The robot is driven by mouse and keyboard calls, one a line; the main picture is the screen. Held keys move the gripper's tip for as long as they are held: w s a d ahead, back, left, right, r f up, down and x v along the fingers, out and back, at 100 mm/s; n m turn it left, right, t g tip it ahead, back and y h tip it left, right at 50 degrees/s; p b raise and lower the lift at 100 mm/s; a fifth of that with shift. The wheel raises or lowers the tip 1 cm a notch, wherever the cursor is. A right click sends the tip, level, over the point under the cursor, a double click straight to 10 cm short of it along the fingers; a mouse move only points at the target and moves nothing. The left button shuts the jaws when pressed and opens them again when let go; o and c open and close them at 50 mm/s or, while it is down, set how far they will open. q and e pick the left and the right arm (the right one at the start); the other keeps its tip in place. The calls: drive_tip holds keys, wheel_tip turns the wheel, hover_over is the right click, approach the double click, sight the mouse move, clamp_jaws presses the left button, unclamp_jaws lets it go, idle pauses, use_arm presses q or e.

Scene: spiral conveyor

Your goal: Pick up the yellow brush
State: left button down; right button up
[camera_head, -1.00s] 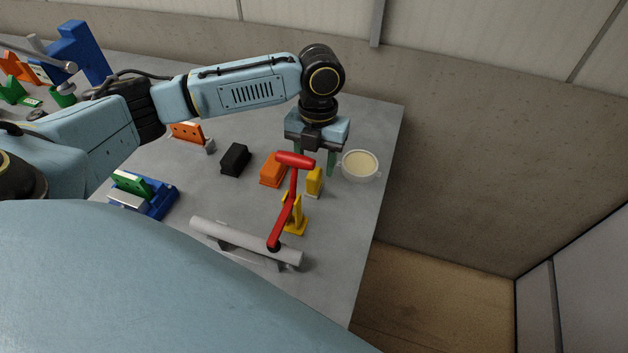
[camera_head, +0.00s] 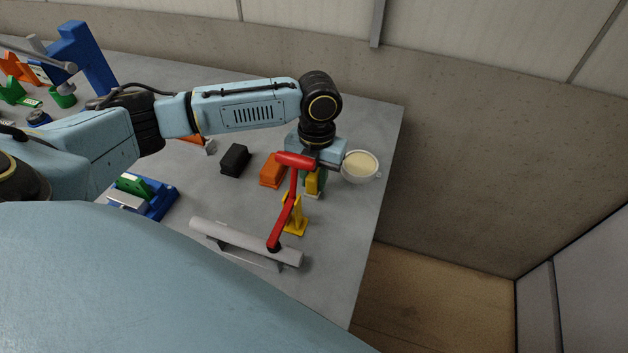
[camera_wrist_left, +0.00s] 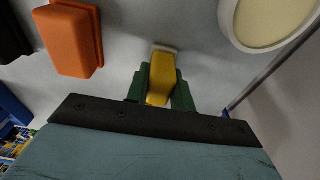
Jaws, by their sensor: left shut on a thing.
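The yellow brush (camera_head: 313,183) is a small yellow block with a pale base, on the grey table near its right side. It also shows in the left wrist view (camera_wrist_left: 162,80), between two green fingers. My left gripper (camera_head: 314,181) is shut on the brush from above, and its pale base appears at or near the table surface. Part of the brush is hidden by the gripper and by a red T-shaped handle in the head view. My right gripper is not in view.
A white bowl (camera_head: 360,167) stands close right of the gripper. An orange block (camera_head: 272,170) and a black block (camera_head: 235,160) lie to the left. The red T-shaped handle (camera_head: 290,207) rises in front, by a yellow stand (camera_head: 296,220) and a grey bar (camera_head: 245,241).

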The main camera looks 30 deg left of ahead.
use_arm(q)
drive_tip(key=shift+r, duration=0.1)
wheel_tip(320, 180, up, 10)
drive_tip(key=shift+f+p, duration=0.1)
drive_tip(key=shift+p, duration=0.25)
drive_tip(key=c, duration=1.8)
unclamp_jaws()
drive_tip(key=shift+c, duration=1.4)
